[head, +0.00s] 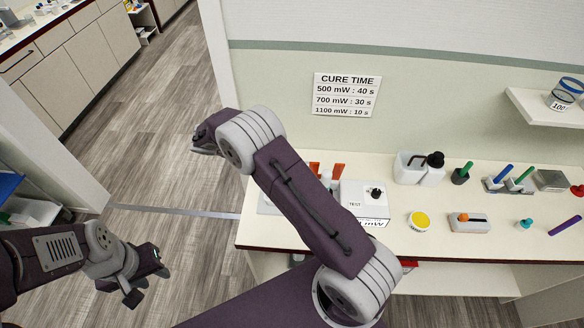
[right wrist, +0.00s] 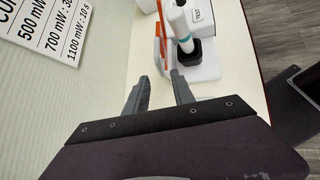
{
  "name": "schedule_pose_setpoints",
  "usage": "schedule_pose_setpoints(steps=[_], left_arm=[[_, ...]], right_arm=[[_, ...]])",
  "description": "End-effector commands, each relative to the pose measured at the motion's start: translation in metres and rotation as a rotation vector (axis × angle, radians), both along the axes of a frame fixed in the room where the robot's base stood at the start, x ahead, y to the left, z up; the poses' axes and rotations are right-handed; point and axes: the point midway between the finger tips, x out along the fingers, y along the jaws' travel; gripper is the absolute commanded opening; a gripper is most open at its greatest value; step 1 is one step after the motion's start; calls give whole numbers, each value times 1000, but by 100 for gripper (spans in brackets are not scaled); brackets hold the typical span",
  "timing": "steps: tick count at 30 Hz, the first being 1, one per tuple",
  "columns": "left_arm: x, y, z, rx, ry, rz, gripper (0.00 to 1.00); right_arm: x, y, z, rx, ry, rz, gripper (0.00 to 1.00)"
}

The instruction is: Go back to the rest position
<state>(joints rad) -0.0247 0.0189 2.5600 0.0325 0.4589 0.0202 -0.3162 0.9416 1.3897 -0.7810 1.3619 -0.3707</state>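My left gripper (head: 163,262) is at the lower left of the head view, over the wood floor. It is empty and its fingertips look a little apart. My right arm crosses the middle of the head view, bent up in front of the counter.
The counter (head: 290,236) bears a white tester box (head: 345,200), a yellow-topped jar (head: 419,221), a white bottle holder (head: 408,168) and several small tools. A cure-time sign (head: 346,94) hangs on the wall. A shelf (head: 540,112) is at right. Floor at left (head: 150,130) is clear.

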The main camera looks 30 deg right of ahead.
Motion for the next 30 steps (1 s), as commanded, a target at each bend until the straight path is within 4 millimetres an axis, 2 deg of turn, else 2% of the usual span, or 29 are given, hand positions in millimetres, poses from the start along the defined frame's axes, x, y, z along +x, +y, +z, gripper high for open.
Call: schedule_pose_setpoints(steps=[3,6,19,21,23,24,26,27,29,30], left_arm=[[0,0,-6,0,0,0,36],[0,0,-6,0,0,0,36],[0,0,-5,0,0,0,36],[0,0,-7,0,0,0,36],[0,0,-10,0,0,0,36],[0,0,-13,0,0,0,36],[0,0,-17,0,0,0,36],[0,0,-20,0,0,0,36],[0,0,-24,0,0,0,36],[0,0,-27,0,0,0,36]], right_arm=[[2,12,9,1,-2,1,30],[2,16,13,0,0,0,30],[2,16,14,0,1,-1,30],[3,10,14,2,-6,-15,30],[8,3,29,17,-48,-38,30],[9,-6,43,27,-81,-59,30],[-4,-22,62,45,-105,-106,30],[-20,-31,70,74,-111,-144,30],[-47,-38,71,149,-130,-203,30],[-67,-39,68,211,-152,-250,30]])
